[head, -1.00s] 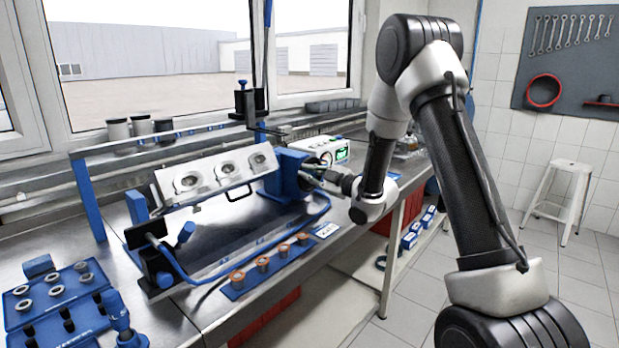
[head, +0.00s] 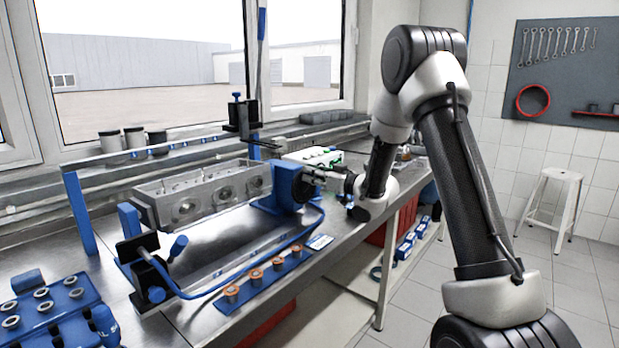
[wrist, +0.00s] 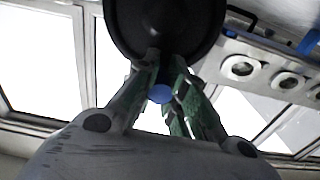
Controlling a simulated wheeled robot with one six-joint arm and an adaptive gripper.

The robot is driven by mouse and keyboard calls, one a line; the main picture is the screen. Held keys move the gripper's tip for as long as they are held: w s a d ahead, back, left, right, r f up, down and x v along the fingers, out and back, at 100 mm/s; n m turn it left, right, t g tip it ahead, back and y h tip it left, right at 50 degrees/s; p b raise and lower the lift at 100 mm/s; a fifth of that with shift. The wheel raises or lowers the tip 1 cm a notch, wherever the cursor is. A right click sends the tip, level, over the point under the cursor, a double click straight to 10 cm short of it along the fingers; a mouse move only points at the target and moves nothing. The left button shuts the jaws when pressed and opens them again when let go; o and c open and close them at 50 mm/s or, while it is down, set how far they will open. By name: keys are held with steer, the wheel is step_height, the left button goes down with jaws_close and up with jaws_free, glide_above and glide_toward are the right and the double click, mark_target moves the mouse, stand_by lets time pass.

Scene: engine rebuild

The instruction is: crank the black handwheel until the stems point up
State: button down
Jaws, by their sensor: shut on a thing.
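The black handwheel (head: 303,187) is at the right end of the blue rollover fixture (head: 283,180); its dark disc fills the top of the wrist view (wrist: 165,22). My gripper (head: 318,177) is at the wheel, with its fingers closed together at the lower rim in the wrist view (wrist: 166,62). A round blue part (wrist: 160,93) shows between the fingers. The grey cylinder head (head: 205,197) is clamped in the fixture, with its row of round ports facing the front and its upper face partly showing.
A blue tray of rings (head: 45,308) is at front left. A boxed instrument (head: 318,156) stands behind my gripper.

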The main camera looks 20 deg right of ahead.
steer(key=shift+w+d+r+m, duration=0.15)
steer(key=shift+w+d+m, duration=0.3)
steer(key=shift+m, duration=0.45)
steer(key=shift+s, duration=0.1)
steer(key=c, duration=1.4)
jaws_free()
steer(key=shift+d, duration=0.1)
steer(key=shift+c, duration=0.2)
steer(key=v, duration=1.2)
